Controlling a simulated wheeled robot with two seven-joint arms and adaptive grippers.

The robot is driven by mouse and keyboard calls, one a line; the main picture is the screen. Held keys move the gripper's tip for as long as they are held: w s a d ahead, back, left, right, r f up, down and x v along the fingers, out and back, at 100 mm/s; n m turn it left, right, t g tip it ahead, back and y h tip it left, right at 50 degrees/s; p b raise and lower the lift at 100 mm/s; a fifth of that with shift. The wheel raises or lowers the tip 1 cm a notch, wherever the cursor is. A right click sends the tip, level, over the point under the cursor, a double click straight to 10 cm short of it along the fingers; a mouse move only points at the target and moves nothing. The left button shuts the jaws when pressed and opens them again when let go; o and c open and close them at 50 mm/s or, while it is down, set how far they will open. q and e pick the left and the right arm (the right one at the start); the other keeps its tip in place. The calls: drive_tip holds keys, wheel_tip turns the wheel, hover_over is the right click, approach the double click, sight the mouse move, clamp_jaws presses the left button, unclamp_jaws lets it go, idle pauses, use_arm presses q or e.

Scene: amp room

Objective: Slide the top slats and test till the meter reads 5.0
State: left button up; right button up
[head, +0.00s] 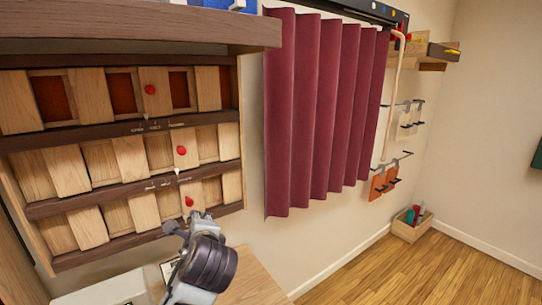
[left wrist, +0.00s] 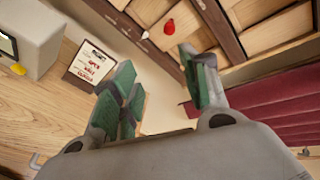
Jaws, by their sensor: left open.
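A wall panel holds three rows of wooden slats between dark rails. In the head view the top slats (head: 90,94) stand apart, with dark red openings between them. A red knob (head: 150,89) sits on one top slat, above a small white pointer (head: 145,118). My left gripper (head: 186,222) is open just below the lowest red knob (head: 189,202). In the left wrist view its green fingertips (left wrist: 160,85) are spread and empty, with a red knob (left wrist: 169,26) beyond them. A pale box with a small screen (left wrist: 8,45), perhaps the meter, stands at the left; its reading is illegible.
A yellow button (left wrist: 19,69) is on the pale box. A card with red lettering (left wrist: 88,62) stands beside it on the wooden bench (left wrist: 45,115). A maroon curtain (head: 315,110) hangs right of the panel. A dark shelf (head: 130,30) overhangs the top row.

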use_arm(q)
drive_tip(key=s+a+f+n+g+h, duration=0.15)
drive_tip(key=s+f+n, duration=0.25)
drive_tip(key=f, duration=0.5)
drive_tip(key=s+f+n+g+h, duration=0.2)
drive_tip(key=s+f+n+g, duration=0.15)
drive_tip(key=f, duration=0.65)
drive_tip(key=s+a+f+n+g+h, duration=0.3)
drive_tip(key=s+f+n, duration=0.5)
drive_tip(key=s+f, duration=0.65)
drive_tip(key=s+d+f+g, duration=0.1)
drive_tip(key=s+f, duration=0.1)
drive_tip(key=f, duration=1.3)
drive_tip(key=s+f+g, duration=0.1)
drive_tip(key=s+f, duration=0.1)
drive_tip(key=f, duration=1.3)
drive_tip(key=s+a+f, duration=0.2)
drive_tip(key=s+f, duration=0.8)
drive_tip(key=s, duration=0.1)
drive_tip(key=s+a+f+g, duration=0.1)
drive_tip(key=s+a+f, duration=0.1)
drive_tip(key=s+f, duration=0.8)
drive_tip(key=shift+s+f+g+y, duration=0.3)
drive_tip(key=shift+s+f+y, duration=0.05)
drive_tip(key=shift+s, duration=0.15)
